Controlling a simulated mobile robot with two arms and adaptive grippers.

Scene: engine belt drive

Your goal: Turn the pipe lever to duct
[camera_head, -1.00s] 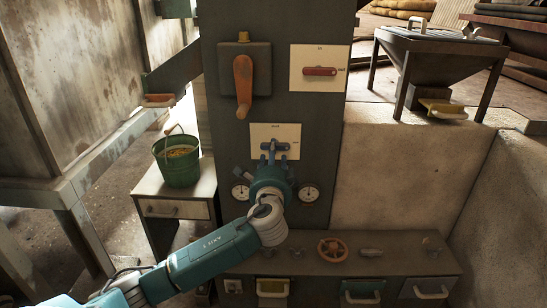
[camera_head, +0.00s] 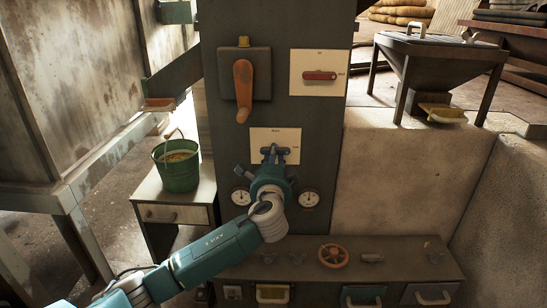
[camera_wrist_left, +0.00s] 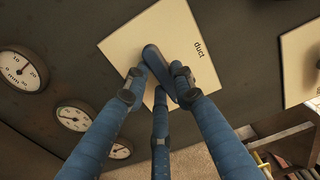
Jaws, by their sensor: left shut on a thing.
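The pipe lever (camera_wrist_left: 158,66) is a blue handle on a cream plate (camera_head: 262,133) at the middle of the dark panel. The plate also shows in the left wrist view (camera_wrist_left: 122,48), with the word "duct" beside the lever. My left gripper (camera_head: 273,155) is at the lever from below in the head view. In the left wrist view its blue fingers (camera_wrist_left: 160,85) are around the lever, shut on it. The fingers partly hide the lever, and its exact angle is hard to tell in the head view. My right gripper is not in view.
Above are an orange lever (camera_head: 243,90) and a plate with a red handle (camera_head: 319,76). Gauges (camera_head: 308,197) flank my wrist. Below are an orange handwheel (camera_head: 333,255) and drawers. A green bucket (camera_head: 177,172) stands on a small cabinet at left.

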